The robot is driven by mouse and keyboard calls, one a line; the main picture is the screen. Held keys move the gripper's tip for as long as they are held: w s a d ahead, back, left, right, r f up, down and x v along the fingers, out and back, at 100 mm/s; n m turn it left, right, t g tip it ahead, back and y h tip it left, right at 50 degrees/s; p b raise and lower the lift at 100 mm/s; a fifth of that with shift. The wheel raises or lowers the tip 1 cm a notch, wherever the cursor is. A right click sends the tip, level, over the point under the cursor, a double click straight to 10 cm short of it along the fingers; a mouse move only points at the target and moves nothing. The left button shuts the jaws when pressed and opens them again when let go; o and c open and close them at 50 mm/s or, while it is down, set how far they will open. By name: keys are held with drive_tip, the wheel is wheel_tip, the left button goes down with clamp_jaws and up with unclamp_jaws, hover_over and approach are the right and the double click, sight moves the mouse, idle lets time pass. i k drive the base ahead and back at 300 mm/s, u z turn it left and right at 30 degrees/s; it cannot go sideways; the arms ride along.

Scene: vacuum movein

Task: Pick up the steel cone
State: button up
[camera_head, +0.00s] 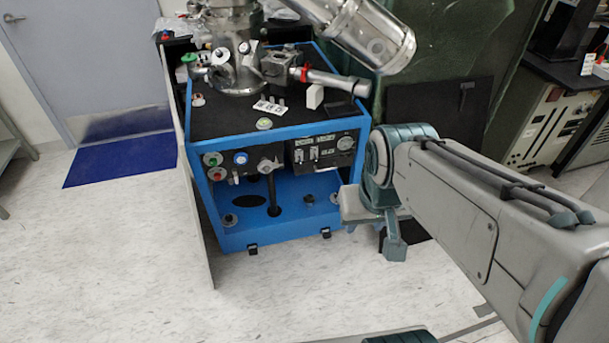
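I cannot make out the steel cone for certain. Several small grey upright pieces (282,101) stand by a white card (269,108) on the black top of the blue cart; they are too small to tell their shape. My arm (455,195) reaches in from the right and bends at a teal joint by the cart's right front corner. Below that joint, grey and teal parts of my arm show in front of the cart. I see no gripper fingers.
The blue-framed cart (290,235) has knobs and gauges on its front. A large steel vacuum chamber (235,45) and a tilted steel cylinder (365,35) fill its back. A white block (314,97) stands at the right. The floor (110,250) at left is clear.

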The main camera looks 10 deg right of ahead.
sight(308, 199)
drive_tip(key=u, duration=0.45)
drive_tip(key=k, duration=0.55)
drive_tip(key=u, duration=0.9)
drive_tip(key=i, duration=0.6)
drive_tip(key=z, duration=0.75)
drive_tip(key=i, duration=0.4)
drive_tip(key=z, duration=0.4)
